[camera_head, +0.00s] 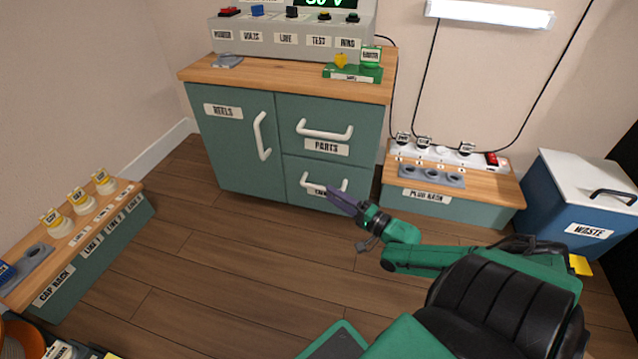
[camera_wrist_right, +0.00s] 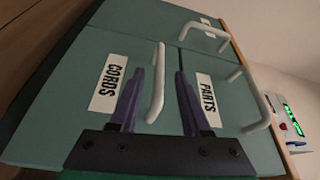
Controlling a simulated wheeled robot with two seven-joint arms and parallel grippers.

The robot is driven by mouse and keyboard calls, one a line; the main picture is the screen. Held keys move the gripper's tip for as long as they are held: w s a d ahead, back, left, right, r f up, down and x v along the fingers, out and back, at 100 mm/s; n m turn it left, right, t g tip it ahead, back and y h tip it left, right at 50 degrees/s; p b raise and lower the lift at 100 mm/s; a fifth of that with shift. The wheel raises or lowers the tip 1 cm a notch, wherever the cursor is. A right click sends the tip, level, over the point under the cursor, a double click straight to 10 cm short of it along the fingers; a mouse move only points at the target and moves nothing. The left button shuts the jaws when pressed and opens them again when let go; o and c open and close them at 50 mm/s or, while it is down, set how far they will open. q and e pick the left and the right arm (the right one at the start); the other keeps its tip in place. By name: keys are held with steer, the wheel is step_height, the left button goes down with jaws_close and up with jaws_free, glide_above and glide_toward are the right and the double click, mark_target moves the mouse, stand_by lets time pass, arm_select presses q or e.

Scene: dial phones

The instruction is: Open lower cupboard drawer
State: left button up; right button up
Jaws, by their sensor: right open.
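The green cupboard (camera_head: 240,150) has a lower drawer (camera_head: 300,170) with a white bar handle (camera_head: 310,178), and the drawer looks shut. My right gripper (camera_head: 343,199) is at the front of this drawer and partly covers its label. In the right wrist view, the CORDS label (camera_wrist_right: 108,84) and the white handle (camera_wrist_right: 157,85) show close up. The right gripper's two purple fingers (camera_wrist_right: 157,103) are open, and the handle lies between them in the picture; I cannot tell whether they touch it. My left gripper is not in view.
Above is the PARTS drawer (camera_head: 318,124), and a REELS door (camera_head: 232,145) is on the left; both look shut. A plug rack (camera_head: 425,194) and blue WASTE bin (camera_head: 570,205) stand to the right. A cap rack (camera_head: 95,250) is at left. The wooden floor (camera_head: 230,260) in front is clear.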

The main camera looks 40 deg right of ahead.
mark_target(321, 188)
steer(key=b+x, duration=0.2)
steer(key=x, duration=0.3)
steer(key=shift+f, duration=0.2)
steer(key=shift+w+r, duration=0.15)
jaws_close()
stand_by(0.9)
